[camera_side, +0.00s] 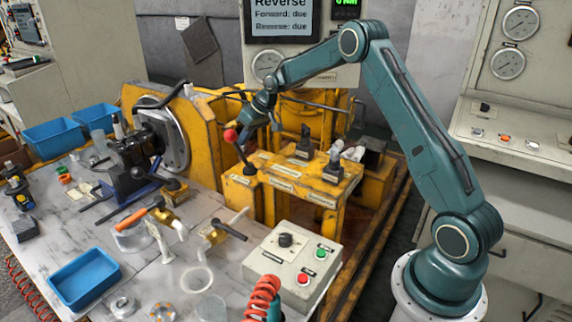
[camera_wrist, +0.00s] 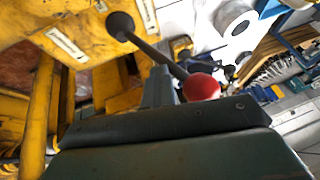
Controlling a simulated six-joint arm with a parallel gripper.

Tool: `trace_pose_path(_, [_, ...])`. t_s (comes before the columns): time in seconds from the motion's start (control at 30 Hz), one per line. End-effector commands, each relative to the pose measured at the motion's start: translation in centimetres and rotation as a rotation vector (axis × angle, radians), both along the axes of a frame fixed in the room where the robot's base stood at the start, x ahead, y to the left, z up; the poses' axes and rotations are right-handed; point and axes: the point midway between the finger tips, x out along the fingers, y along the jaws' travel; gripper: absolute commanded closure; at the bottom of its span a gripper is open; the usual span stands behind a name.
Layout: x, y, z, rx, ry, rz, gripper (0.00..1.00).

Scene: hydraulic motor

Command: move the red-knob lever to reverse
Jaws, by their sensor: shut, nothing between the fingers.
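The red-knob lever shows in the side view as a red knob (camera_side: 230,135) on a dark rod. The rod rises from a dark round base on the left end of the yellow valve block (camera_side: 285,178) and leans up and left. My gripper (camera_side: 243,141) is beside the knob, just to its right, with its fingers shut and empty. In the wrist view the knob (camera_wrist: 201,87) is just right of the shut fingers (camera_wrist: 160,85), and its rod runs up left to the base. I cannot tell whether fingers and lever touch.
Two dark levers (camera_side: 304,142) (camera_side: 334,165) stand farther right on the block. A screen (camera_side: 281,18) reads "Reverse", "Forward: due" and "Reverse: due". A button box (camera_side: 294,262), a blue tray (camera_side: 85,280) and loose parts lie on the bench. The yellow motor housing is behind.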

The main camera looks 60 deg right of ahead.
Motion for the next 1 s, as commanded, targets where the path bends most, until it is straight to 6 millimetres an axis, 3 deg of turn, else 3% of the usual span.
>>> trace_pose_path(0.03, [-0.1, 0.7, -0.3, 0.008, 0.007, 0.016, 1.00])
trace_pose_path(0.23, [-0.2, -0.1, 0.0, 0.007, 0.008, 0.014, 1.00])
trace_pose_path(0.53, [-0.8, -3.8, 1.7, 0.001, -0.001, 0.000, 1.00])
trace_pose_path(1.0, [-4.4, -3.7, 8.6, -0.001, -0.002, -0.001, 1.00])
